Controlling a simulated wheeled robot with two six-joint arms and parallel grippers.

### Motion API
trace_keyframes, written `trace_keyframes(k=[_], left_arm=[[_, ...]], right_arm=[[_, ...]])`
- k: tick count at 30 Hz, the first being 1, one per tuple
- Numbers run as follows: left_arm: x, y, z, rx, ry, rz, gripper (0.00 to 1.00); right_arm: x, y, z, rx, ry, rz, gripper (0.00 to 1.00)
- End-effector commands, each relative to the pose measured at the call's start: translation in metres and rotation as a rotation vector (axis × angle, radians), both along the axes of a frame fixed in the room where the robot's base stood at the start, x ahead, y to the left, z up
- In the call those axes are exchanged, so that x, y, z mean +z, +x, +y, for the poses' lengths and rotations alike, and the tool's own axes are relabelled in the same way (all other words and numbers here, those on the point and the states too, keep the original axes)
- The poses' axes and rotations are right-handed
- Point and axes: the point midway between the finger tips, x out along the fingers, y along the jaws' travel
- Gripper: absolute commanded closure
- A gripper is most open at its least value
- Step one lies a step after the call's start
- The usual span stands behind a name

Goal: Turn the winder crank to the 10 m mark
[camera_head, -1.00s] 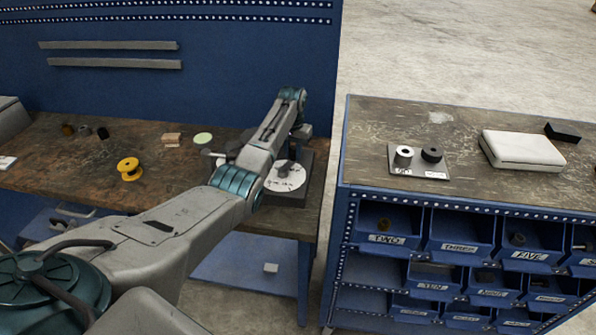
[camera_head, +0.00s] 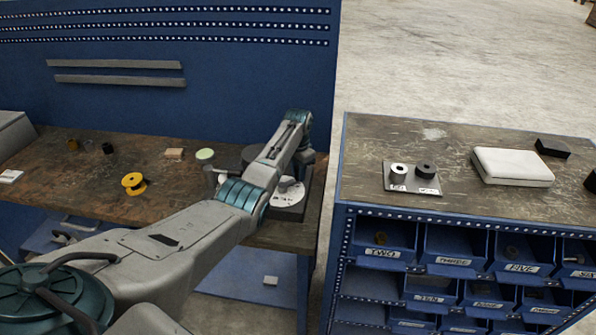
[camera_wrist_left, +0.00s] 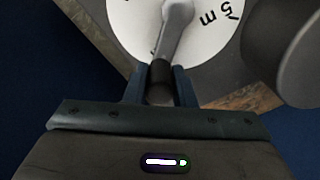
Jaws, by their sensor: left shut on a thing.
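The winder's white dial (camera_head: 291,198) lies on a dark base at the right end of the workbench, partly behind my left arm. In the left wrist view the dial (camera_wrist_left: 130,28) shows a "5 m" mark to the right of the crank. The grey crank arm (camera_wrist_left: 177,22) runs from the dial's middle to a dark handle (camera_wrist_left: 160,72). My left gripper (camera_wrist_left: 160,88) is shut on that handle, with a blue finger on each side. The 10 m mark cannot be read. My right gripper is not in view.
A yellow spool (camera_head: 134,184), a pale green disc (camera_head: 205,154) and small blocks stand on the workbench (camera_head: 80,170). A grey cylinder (camera_wrist_left: 300,60) stands close right of the dial. The right cabinet carries a weight plate (camera_head: 412,190) and a white case (camera_head: 511,166).

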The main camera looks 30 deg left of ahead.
Motion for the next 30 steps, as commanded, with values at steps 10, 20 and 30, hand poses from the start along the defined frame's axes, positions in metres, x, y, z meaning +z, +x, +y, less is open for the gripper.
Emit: trace_keyframes(k=[10,20,30], left_arm=[[0.0,0.001,-0.001,-0.001,-0.001,-0.004,0.67],[0.0,0.0,0.0,0.0,-0.001,-0.002,0.55],[0.044,0.002,0.0,-0.001,0.001,-0.008,0.55]], right_arm=[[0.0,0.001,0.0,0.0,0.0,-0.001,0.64],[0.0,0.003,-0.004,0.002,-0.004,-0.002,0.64],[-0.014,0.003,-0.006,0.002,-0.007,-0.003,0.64]])
